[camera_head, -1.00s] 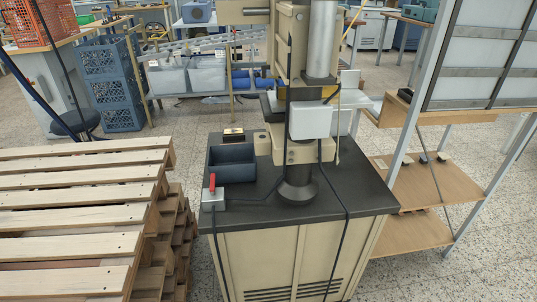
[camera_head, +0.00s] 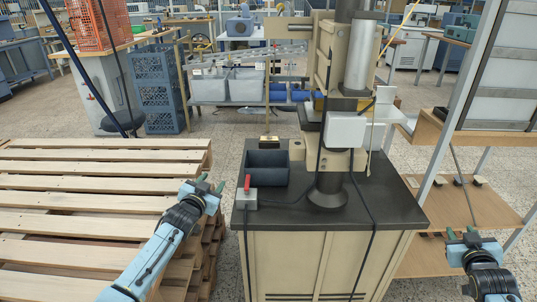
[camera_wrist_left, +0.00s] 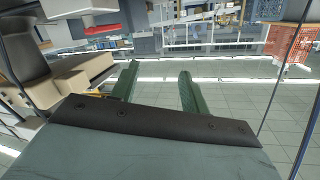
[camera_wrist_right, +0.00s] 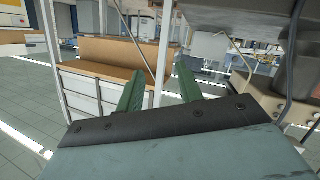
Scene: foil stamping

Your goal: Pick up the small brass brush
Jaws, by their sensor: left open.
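A small brass-and-dark block (camera_head: 269,141), which may be the brass brush, sits on the black worktop (camera_head: 392,200) behind the dark bin. It is too small to tell for sure. My left gripper (camera_head: 212,183) is open and empty over the pallet's right edge, left of the worktop and apart from it; its green fingers (camera_wrist_left: 158,85) stand apart in the left wrist view. My right gripper (camera_head: 461,233) is open and empty at the right, beside the shelf rack; its fingers (camera_wrist_right: 158,85) are also apart in the right wrist view.
The dark blue bin (camera_head: 267,178) and a small box with a red lever (camera_head: 247,197) stand at the worktop's left. The beige press (camera_head: 318,110) rises in the middle, with cables around it. Stacked pallets (camera_head: 80,210) lie left; a shelf rack (camera_head: 500,210) stands right.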

